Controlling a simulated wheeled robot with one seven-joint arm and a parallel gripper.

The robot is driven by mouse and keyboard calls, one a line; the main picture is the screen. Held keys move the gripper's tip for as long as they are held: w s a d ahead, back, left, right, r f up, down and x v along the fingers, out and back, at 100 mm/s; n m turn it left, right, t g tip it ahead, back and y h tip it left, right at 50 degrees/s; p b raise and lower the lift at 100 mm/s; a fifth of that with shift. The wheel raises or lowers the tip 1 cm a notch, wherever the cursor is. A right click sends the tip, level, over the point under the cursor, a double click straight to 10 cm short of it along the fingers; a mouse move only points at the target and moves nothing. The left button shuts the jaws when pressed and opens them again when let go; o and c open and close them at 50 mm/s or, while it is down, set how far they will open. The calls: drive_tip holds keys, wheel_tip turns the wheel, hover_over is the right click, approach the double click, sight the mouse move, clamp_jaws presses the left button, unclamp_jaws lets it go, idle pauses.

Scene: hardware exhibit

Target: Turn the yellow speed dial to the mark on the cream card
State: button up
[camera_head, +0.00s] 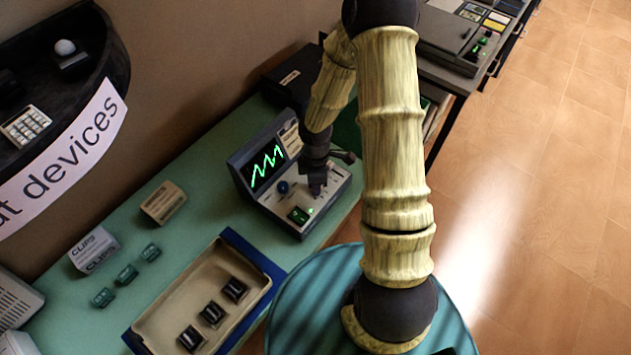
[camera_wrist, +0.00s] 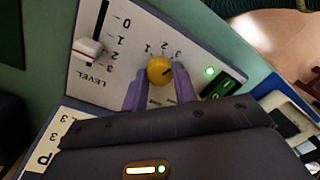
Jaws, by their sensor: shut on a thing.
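The yellow speed dial (camera_wrist: 159,68) sits on the console's pale panel in the wrist view, with small numbers around it. A short dark line shows on its face, towards the right in that view. My gripper (camera_wrist: 160,82) has its two purple fingers on either side of the dial, shut on it. In the head view my gripper (camera_head: 316,190) reaches down onto the console's panel and hides the dial. A cream card (camera_head: 291,139) stands right of the green-trace screen. Part of a cream card with print (camera_wrist: 62,128) shows in the wrist view; its mark is not readable.
A white slider (camera_wrist: 88,47) marked LEVEL and a green-lit switch (camera_wrist: 222,87) flank the dial. A tray (camera_head: 178,288) with several black pieces stands on the green bench in front. Clip boxes (camera_head: 95,249) and small green blocks are farther left.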

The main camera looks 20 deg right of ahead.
drive_tip(key=o, duration=1)
drive_tip(key=r, duration=0.5)
drive_tip(key=r+p, duration=0.1)
drive_tip(key=r, duration=0.5)
drive_tip(key=w+r+p, duration=0.1)
drive_tip(key=r, duration=0.5)
drive_tip(key=shift+r, duration=0.2)
drive_tip(key=shift+s, duration=0.1)
drive_tip(key=s+r+m+t, duration=0.1)
drive_tip(key=s+r+m, duration=0.1)
drive_tip(key=m, duration=0.3)
drive_tip(key=s+r+m+t, duration=0.1)
drive_tip(key=s+m, duration=0.3)
drive_tip(key=m, duration=0.1)
drive_tip(key=s+r+m+t, duration=0.1)
drive_tip(key=s+r+m, duration=0.1)
drive_tip(key=m, duration=0.4)
drive_tip(key=shift+s+d+r, duration=0.25)
drive_tip(key=shift+s+r, duration=0.1)
drive_tip(key=shift+s, duration=0.4)
